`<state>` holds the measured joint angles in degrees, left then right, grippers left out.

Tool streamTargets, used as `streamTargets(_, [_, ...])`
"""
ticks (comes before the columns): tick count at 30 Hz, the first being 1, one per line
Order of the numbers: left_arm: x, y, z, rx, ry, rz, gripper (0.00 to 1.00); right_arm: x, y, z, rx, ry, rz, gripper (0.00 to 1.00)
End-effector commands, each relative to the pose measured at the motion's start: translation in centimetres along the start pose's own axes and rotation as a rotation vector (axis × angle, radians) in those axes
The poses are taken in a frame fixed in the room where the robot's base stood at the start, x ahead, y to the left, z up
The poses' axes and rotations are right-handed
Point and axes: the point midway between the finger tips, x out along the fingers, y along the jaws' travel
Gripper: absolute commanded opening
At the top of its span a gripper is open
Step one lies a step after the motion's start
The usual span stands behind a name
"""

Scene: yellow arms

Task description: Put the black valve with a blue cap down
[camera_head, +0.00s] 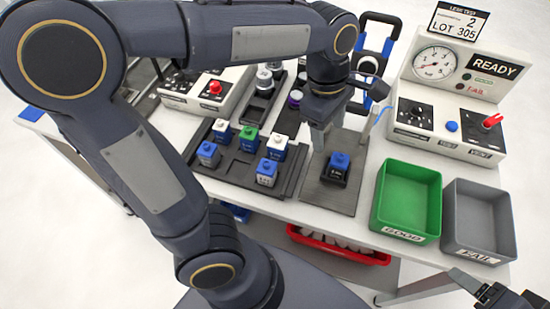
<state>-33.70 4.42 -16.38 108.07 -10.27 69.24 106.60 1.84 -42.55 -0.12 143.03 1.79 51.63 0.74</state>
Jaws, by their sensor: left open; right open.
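The black valve with a blue cap (336,169) stands upright on a grey plate (330,201) on the white table, left of the green bin. My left gripper (342,130) points down just behind and above the valve. Its fingers are open, with nothing visible between them, and it looks apart from the valve. My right gripper (503,297) is at the bottom right corner, open and partly cut off by the picture edge, away from the objects.
A dark tray (220,178) with several capped valves stands left of the plate. A green GOOD bin (408,165) and a grey FAIL bin (456,229) stand to the right, both empty. A leak test station (450,90) with gauge stands behind them. A red bin (316,239) is below the table.

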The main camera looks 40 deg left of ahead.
Motion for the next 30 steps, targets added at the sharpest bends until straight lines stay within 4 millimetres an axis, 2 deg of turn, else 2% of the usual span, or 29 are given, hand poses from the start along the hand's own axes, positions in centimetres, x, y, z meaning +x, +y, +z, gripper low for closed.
streamTargets(1, [-0.5, -1.6, -1.4, 0.110, -0.053, 0.039, 0.58, 0.0, 0.0, 0.0, 0.000, 0.000, 0.000, 0.72])
streamTargets(6, [-0.8, -6.8, -3.8, 0.581, -0.112, 0.227, 0.58, 0.0, 0.0, 0.0, 0.000, 0.000, 0.000, 0.72])
streamTargets(12, [0.0, -11.4, -4.7, 1.057, 0.029, 0.429, 0.58, 0.0, 0.0, 0.0, 0.000, 0.000, 0.000, 0.72])
streamTargets(15, [0.7, -12.7, -4.8, 1.214, 0.118, 0.471, 0.58, 0.0, 0.0, 0.0, 0.000, 0.000, 0.000, 0.72])
streamTargets(21, [1.3, -13.6, -4.9, 1.350, 0.202, 0.491, 0.58, 0.0, 0.0, 0.0, 0.000, 0.000, 0.000, 0.72])
streamTargets(30, [1.3, -13.6, -4.8, 1.356, 0.202, 0.491, 0.58, 0.0, 0.0, 0.0, 0.000, 0.000, 0.000, 0.72])
